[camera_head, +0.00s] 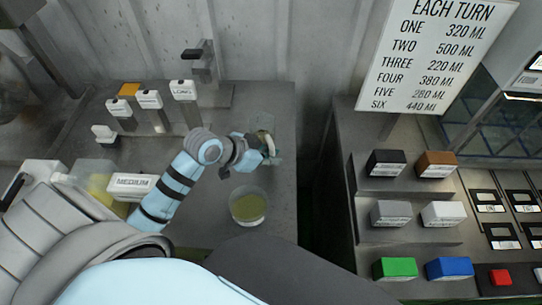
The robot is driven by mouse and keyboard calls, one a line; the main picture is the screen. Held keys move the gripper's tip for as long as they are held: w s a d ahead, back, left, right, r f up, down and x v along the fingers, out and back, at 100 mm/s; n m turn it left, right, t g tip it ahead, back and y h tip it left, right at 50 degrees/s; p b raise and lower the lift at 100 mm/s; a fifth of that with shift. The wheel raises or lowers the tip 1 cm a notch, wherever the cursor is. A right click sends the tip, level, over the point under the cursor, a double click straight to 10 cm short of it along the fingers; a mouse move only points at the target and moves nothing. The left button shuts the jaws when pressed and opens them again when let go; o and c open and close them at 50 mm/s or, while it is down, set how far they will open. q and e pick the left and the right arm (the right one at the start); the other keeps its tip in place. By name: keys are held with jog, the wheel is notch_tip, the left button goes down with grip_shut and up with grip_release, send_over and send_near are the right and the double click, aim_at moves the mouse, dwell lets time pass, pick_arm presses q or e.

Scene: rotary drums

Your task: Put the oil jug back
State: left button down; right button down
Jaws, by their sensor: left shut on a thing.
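My left gripper (252,152) reaches over the grey counter and is shut on a clear vessel (264,124), apparently the oil jug. The vessel is partly hidden by the gripper, and I cannot tell how much is in it. A clear round container (248,206) with yellow-green liquid stands on the counter just below and in front of the gripper, apart from it. Another clear vessel with yellowish contents (96,178) stands at the left, beside a white block marked MEDIUM (133,187). My right gripper is out of view.
Several labelled white blocks, one marked LONG (183,90), stand at the back left. A sign (436,48) lists amounts per turn. A stepped rack with coloured blocks (394,268) is at the right, past a dark gap. The counter (283,180) right of the gripper is clear.

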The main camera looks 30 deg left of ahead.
pick_arm(q)
jog(key=shift+f, duration=0.15)
jog(key=c, duration=1.6)
grip_release()
jog(key=shift+c, duration=0.2)
jog(key=shift+r, duration=0.25)
jog(key=p+v, duration=0.3)
jog(key=v, duration=0.9)
jog(key=shift+p, duration=0.3)
